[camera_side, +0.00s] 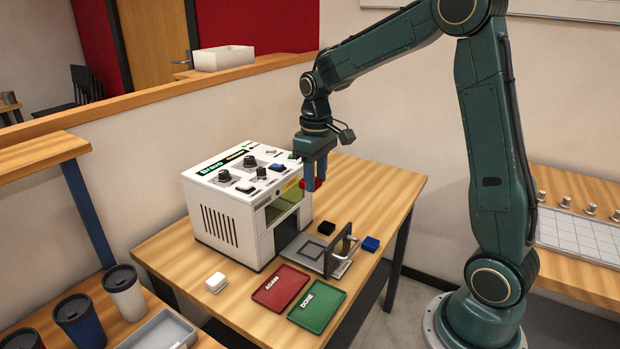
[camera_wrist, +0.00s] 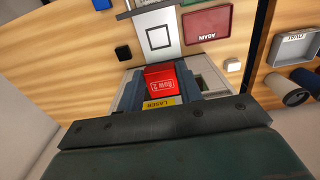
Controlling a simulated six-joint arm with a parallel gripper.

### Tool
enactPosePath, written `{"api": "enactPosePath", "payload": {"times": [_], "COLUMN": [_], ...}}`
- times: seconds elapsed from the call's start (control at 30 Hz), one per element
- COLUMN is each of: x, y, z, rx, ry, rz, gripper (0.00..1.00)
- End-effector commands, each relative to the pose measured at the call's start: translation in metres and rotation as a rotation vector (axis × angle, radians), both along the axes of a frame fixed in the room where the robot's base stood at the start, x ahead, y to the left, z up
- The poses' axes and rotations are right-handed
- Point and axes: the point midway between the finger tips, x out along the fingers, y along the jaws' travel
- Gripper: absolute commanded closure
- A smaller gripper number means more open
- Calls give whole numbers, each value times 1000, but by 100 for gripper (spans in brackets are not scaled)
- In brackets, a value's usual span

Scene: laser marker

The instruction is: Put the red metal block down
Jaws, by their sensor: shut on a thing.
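My gripper (camera_side: 315,180) is shut on the red metal block (camera_side: 311,184) and holds it in the air in front of the laser marker's upper right side. In the wrist view the red block (camera_wrist: 161,80) sits between the fingers, with white lettering on its face. The white laser marker (camera_side: 240,205) stands on the table with its front opening facing right. Its pull-out plate (camera_wrist: 160,38), marked with a black square outline, lies bare outside the opening. A red tray labelled AGAIN (camera_side: 280,287) and a green tray labelled DONE (camera_side: 317,306) lie empty in front.
A black block (camera_side: 326,228), a blue block (camera_side: 370,243) and a white block (camera_side: 215,283) lie on the table (camera_side: 385,185). A grey upright frame with a handle (camera_side: 342,250) stands at the plate's outer edge. Cups (camera_side: 125,292) stand at lower left.

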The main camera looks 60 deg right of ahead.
Motion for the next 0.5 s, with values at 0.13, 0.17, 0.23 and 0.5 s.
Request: {"api": "enactPosePath", "payload": {"times": [0.13, 0.17, 0.23, 0.5], "x": [3, 3, 4, 2], "y": [20, 25, 38, 86], "z": [-2, -2, -3, -8], "rx": [0, 0, 0, 0], "ry": [-1, -2, -1, -1], "rz": [5, 7, 8, 6], "gripper": [88, 88, 88, 88]}}
